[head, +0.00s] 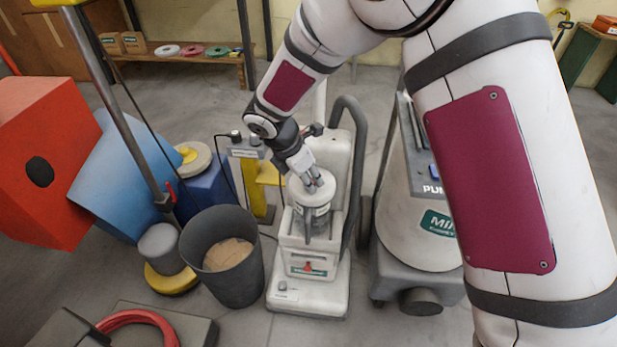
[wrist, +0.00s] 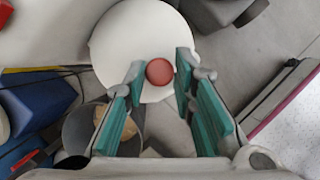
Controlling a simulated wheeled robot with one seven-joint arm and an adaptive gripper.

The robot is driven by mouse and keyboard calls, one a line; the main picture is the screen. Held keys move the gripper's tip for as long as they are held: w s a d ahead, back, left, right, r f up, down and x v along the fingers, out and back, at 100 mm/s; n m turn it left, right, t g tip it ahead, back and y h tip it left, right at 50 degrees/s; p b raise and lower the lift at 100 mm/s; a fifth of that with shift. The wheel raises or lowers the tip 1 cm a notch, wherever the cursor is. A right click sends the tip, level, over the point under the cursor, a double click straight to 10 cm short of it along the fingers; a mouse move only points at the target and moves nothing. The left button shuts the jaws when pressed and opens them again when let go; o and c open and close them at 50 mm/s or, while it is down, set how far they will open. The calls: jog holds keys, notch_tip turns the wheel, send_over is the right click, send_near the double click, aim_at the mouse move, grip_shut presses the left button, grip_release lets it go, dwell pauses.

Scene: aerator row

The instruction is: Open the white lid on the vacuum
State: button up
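The vacuum (head: 308,258) is a white upright machine in the middle of the head view, with a clear-sided canister in its front. The round white lid (wrist: 125,35) fills the upper middle of the wrist view, with a round red knob (wrist: 159,72) on it. In the head view the lid (head: 322,202) sits on the canister, partly hidden by my gripper (head: 313,185). My gripper is open in the wrist view (wrist: 160,66). Its two teal-padded fingers stand on either side of the knob with small gaps. Their exact height over the lid is hard to tell.
A dark grey bin (head: 234,288) stands close left of the vacuum. A grey-and-white machine (head: 420,240) stands close on the right. The vacuum's dark curved handle (head: 357,150) rises behind the canister. Bare floor shows in front.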

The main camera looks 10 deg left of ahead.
grip_shut()
jog(key=shift+r, duration=0.1)
